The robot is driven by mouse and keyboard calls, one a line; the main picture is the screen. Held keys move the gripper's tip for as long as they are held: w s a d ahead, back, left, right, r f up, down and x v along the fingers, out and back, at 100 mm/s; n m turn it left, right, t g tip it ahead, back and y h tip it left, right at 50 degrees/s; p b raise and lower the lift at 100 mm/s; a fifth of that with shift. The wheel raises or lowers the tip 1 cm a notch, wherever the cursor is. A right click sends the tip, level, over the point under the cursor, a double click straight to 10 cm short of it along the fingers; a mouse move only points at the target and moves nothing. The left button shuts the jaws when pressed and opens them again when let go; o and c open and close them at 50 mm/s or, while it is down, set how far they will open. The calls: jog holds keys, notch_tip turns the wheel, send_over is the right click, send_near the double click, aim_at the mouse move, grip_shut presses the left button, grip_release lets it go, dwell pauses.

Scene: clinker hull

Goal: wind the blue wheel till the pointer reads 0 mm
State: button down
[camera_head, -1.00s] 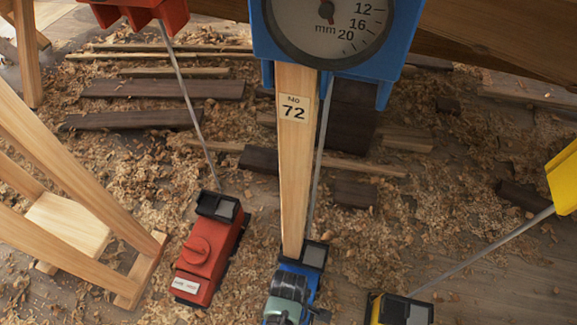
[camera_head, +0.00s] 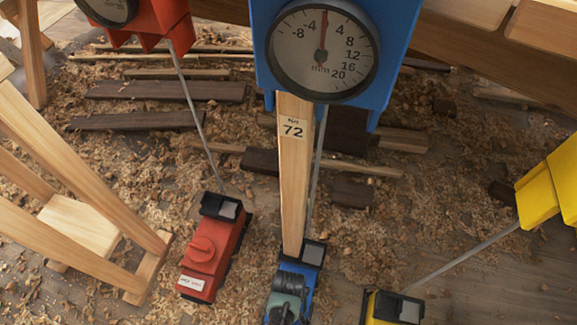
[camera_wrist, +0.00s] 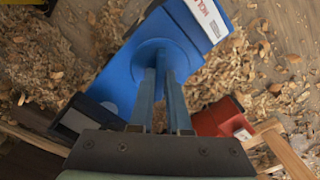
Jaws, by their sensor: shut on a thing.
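The dial gauge (camera_head: 322,80) hangs in a blue housing (camera_head: 394,40) at the top middle of the head view. Its red pointer (camera_head: 322,40) stands almost straight up, between the -4 and 4 marks, at about 0; the figure there is covered or too small to read. Below, on the floor, is the blue jack body (camera_head: 311,274), which also shows in the wrist view (camera_wrist: 112,80). In the wrist view my gripper (camera_wrist: 163,62) reaches down to the round blue wheel (camera_wrist: 142,66) and is shut on its middle. The fingers hide what they grip.
A red unit (camera_head: 214,245) stands left of the blue one, a yellow unit (camera_head: 393,308) to its right. Thin rods rise from them to red (camera_head: 150,22) and yellow (camera_head: 545,195) housings. A wooden post marked 72 (camera_head: 293,180) rises behind. Wooden trestle legs (camera_head: 75,195) stand at left.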

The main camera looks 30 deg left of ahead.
dwell(0.3)
jog(key=c, duration=0.9)
grip_release()
notch_tip(320, 180, up, 13)
jog(key=p, duration=0.8)
jog(key=shift+s, duration=0.1)
